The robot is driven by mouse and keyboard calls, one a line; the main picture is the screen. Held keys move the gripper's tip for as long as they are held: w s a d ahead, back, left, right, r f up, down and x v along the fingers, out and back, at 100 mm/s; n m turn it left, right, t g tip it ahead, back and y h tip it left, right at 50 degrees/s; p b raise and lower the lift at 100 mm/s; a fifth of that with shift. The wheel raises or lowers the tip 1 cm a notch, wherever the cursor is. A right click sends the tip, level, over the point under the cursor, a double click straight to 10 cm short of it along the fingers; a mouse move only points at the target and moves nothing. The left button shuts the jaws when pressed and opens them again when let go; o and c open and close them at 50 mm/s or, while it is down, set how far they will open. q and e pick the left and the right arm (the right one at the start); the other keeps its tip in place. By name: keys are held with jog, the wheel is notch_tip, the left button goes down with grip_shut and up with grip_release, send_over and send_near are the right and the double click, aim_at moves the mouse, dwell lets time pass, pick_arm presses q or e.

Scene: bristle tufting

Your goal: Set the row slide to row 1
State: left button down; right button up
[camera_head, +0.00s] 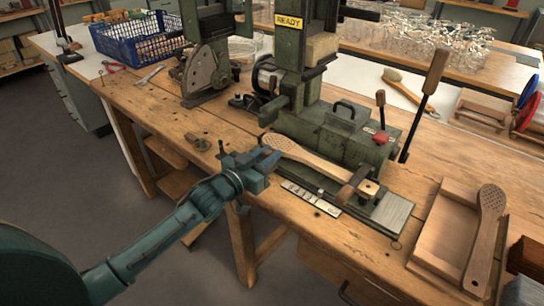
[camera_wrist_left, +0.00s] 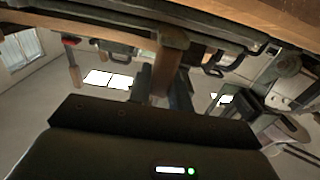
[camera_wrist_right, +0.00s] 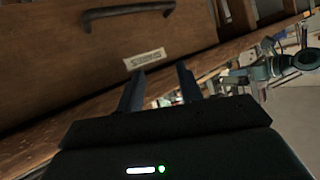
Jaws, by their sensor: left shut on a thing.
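My left gripper (camera_head: 272,158) is at the front of the green machine, beside the perforated end of a wooden brush body (camera_head: 310,158). In the left wrist view its fingers (camera_wrist_left: 162,92) are shut on a wooden piece (camera_wrist_left: 168,62); whether this is the brush body or part of the row slide is unclear. A pale marked strip (camera_head: 310,197) lies along the bench in front of the slide. The slide's setting is unreadable. My right gripper (camera_wrist_right: 160,88) is open and empty, facing a wooden drawer front.
A wooden tray (camera_head: 441,235) with a perforated brush body (camera_head: 486,220) leaning on it is at the right. A blue crate (camera_head: 138,40) stands at the back left. The bench's front left is mostly clear.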

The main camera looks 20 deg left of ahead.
pick_arm(q)
jog(key=c, duration=1.3)
grip_release()
jog(key=v, duration=1.3)
jog(key=shift+s, duration=0.1)
